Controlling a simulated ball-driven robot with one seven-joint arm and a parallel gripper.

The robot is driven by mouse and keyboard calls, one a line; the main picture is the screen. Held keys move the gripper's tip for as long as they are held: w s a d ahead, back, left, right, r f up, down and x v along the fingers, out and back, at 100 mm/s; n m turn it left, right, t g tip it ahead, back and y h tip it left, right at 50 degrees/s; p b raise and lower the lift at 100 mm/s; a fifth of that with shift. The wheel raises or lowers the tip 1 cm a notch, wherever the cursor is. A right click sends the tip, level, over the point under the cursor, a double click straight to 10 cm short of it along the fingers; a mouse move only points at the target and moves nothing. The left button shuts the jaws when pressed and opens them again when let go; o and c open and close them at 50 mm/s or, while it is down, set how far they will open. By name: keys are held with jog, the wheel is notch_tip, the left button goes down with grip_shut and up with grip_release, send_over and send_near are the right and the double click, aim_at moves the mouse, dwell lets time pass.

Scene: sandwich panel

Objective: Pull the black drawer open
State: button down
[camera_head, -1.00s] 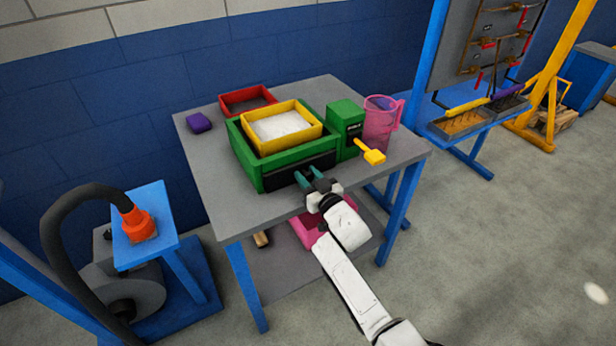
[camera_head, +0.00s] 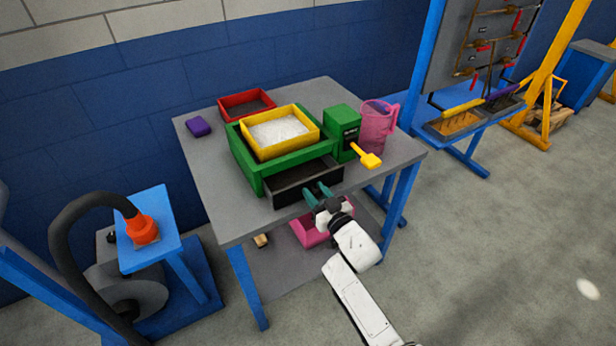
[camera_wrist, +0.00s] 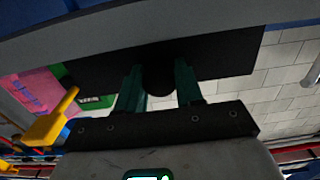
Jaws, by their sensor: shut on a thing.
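The black drawer (camera_head: 290,193) stands partly out of the front of the green box (camera_head: 247,163) on the grey table. Its dark inside shows between the green frame and the drawer front. My gripper (camera_head: 318,190) is at the drawer front, right of its middle, with its teal fingers pointing at it. In the wrist view, my gripper (camera_wrist: 160,85) has its two fingers on either side of a round dark knob (camera_wrist: 158,80) on the black drawer front (camera_wrist: 215,58). The fingers are shut on this knob, which the head view hides.
A yellow tray (camera_head: 262,148) of white material sits on the green box. A red tray (camera_head: 227,106), a purple block (camera_head: 198,127), a green dispenser (camera_head: 341,122) with a yellow lever (camera_head: 371,161) and a pink jug (camera_head: 377,130) stand around it. A pink bin (camera_head: 308,236) is below the table.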

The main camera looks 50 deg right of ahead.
jog(key=p+v, duration=0.3)
jog(key=v, duration=0.7)
jog(key=shift+s, duration=0.35)
jog(key=shift+a, duration=0.1)
jog(key=c, duration=0.8)
grip_release()
jog(key=shift+b+v, duration=0.95)
jog(key=shift+v, duration=4.45)
jog(key=shift+r, duration=0.1)
